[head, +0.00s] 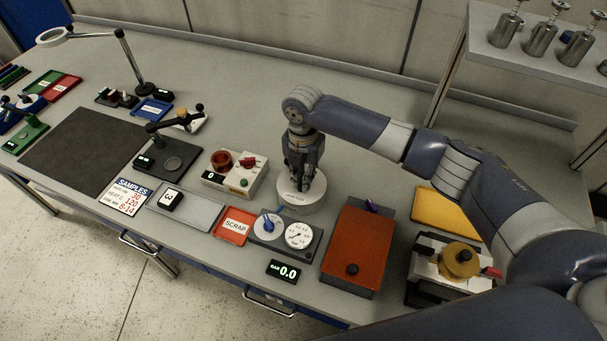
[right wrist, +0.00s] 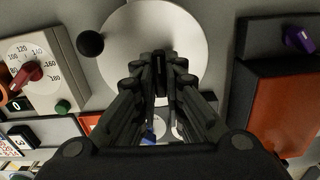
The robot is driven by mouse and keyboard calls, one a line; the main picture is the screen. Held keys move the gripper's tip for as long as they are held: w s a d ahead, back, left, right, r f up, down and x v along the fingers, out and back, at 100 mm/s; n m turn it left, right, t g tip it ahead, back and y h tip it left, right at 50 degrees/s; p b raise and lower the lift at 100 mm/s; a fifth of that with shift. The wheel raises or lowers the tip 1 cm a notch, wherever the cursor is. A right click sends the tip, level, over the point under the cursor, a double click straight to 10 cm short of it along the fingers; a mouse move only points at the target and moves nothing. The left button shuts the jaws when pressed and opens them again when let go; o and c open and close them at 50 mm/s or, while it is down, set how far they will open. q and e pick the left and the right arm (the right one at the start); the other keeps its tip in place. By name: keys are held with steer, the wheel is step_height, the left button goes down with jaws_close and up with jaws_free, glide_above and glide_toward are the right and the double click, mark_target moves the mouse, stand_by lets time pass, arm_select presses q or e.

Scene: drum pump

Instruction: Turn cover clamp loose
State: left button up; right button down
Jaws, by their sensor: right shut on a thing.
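A round white drum (head: 301,192) with a pale flat lid stands near the middle of the bench. In the right wrist view its white disc (right wrist: 190,35) fills the upper middle. My right gripper (head: 297,178) points down over the drum, at its lid. In the right wrist view the fingers (right wrist: 160,72) are close together, shut on the cover clamp, which they almost wholly hide. A black ball knob (right wrist: 90,43) shows at the left side of the disc; I cannot tell what it is joined to. My left gripper is not in view.
Left of the drum is a heater box (head: 238,180) with a red dial. In front is a gauge panel (head: 285,235) with a blue knob. Right is an orange-topped box (head: 357,240) with a purple knob. The bench behind the drum is clear.

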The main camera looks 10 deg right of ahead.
steer(key=shift+r+n, duration=0.1)
steer(key=shift+n, duration=0.3)
steer(key=c, duration=1.7)
jaws_free()
steer(key=shift+a, duration=0.1)
step_height(320, 180, up, 12)
